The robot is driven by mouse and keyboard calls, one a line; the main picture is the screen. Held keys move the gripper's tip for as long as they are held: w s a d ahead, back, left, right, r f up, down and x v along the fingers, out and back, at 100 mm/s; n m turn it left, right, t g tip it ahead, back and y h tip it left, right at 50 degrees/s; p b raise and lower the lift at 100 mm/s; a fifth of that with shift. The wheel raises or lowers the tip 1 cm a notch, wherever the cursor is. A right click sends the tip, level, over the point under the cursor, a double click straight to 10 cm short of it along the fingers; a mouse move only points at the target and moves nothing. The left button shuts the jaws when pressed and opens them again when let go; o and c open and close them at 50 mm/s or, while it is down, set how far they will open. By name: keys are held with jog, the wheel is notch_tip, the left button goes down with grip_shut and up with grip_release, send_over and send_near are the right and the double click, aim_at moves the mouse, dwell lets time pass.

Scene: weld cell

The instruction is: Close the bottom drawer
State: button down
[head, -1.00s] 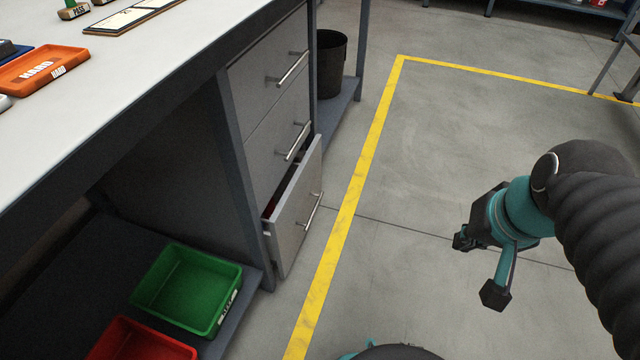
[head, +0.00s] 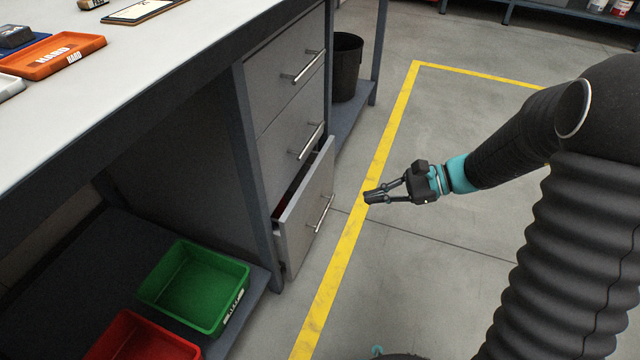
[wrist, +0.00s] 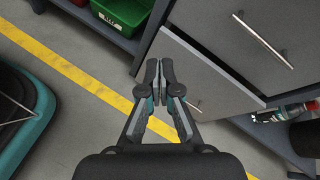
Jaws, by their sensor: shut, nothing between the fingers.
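The bottom drawer (head: 305,215) of the grey cabinet under the bench is partly open, with something red just visible inside. Its front carries a silver bar handle (head: 323,214). The two drawers above it, the middle one (head: 292,145) and the top one (head: 285,75), are shut. My gripper (head: 368,197) is shut and empty, in the air to the right of the drawer front, pointing toward it and apart from it. In the wrist view the shut fingertips (wrist: 159,62) overlap the drawer front (wrist: 190,70), and its handle (wrist: 195,106) shows just right of the fingers.
A green bin (head: 195,285) and a red bin (head: 140,338) stand on the low shelf at left. A black waste bin (head: 345,68) stands behind the cabinet. An orange tray (head: 52,55) lies on the bench. The floor around the yellow line (head: 350,235) is clear.

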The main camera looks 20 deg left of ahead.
jog(key=w+a+f+m+t+y, duration=0.1)
jog(key=w+a+f+m+y, duration=0.2)
jog(key=w+f, duration=0.35)
jog(key=m+t+y, duration=0.2)
jog(key=m+t, duration=0.1)
jog(key=m, duration=0.3)
send_near(309, 185)
jog(key=shift+n, duration=0.3)
jog(key=a+b, duration=0.1)
jog(key=a, duration=0.6)
jog(key=shift+w+a, duration=0.1)
jog(key=shift+a, duration=0.05)
jog(key=shift+t+b, duration=0.3)
